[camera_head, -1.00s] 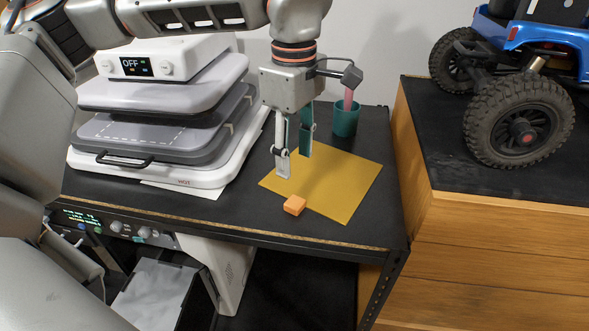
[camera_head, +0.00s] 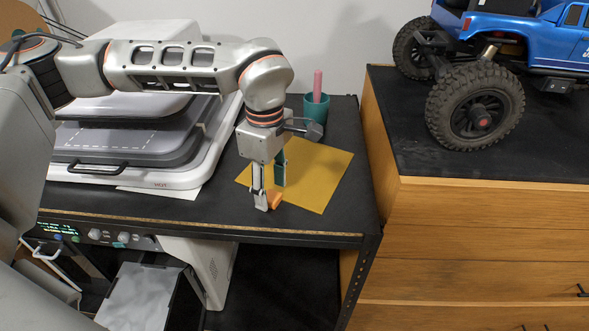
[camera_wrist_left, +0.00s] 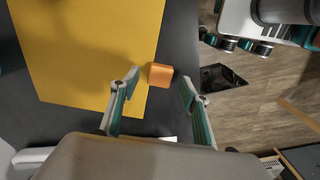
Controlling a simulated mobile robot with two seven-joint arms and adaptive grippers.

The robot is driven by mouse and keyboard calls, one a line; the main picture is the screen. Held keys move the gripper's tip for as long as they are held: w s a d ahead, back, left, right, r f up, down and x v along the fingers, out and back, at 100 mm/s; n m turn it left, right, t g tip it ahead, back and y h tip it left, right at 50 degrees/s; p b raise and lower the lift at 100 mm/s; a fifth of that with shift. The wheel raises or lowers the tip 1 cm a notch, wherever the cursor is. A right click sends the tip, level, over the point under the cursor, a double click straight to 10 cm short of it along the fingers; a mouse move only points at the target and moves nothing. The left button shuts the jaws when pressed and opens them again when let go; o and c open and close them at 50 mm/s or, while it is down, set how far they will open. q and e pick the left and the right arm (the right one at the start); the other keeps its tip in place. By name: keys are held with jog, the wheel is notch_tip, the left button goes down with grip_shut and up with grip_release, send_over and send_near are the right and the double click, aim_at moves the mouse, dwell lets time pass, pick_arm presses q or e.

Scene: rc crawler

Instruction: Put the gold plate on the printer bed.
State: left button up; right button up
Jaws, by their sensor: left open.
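The gold plate (camera_head: 318,178) is a thin, flat yellow-gold sheet on the black tabletop; it also shows in the left wrist view (camera_wrist_left: 85,45). A small orange block (camera_head: 275,200) lies at the plate's near edge, partly hidden by a finger in the head view. My left gripper (camera_head: 270,192) points down there. In the left wrist view my left gripper (camera_wrist_left: 160,79) is open, with the orange block (camera_wrist_left: 160,75) between its fingertips and visible space on both sides. I cannot identify a printer bed with certainty. My right gripper is not in view.
A white-and-grey heat press (camera_head: 145,178) stands left of the plate. A teal cup (camera_head: 316,112) with a pink stick stands behind it. A wooden cabinet (camera_head: 470,245) carrying a blue crawler (camera_head: 550,40) stands right. Black tabletop is bare in front.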

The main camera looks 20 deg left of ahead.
pick_arm(q)
jog(key=shift+f, duration=0.65)
grip_shut()
jog(key=shift+r, duration=0.1)
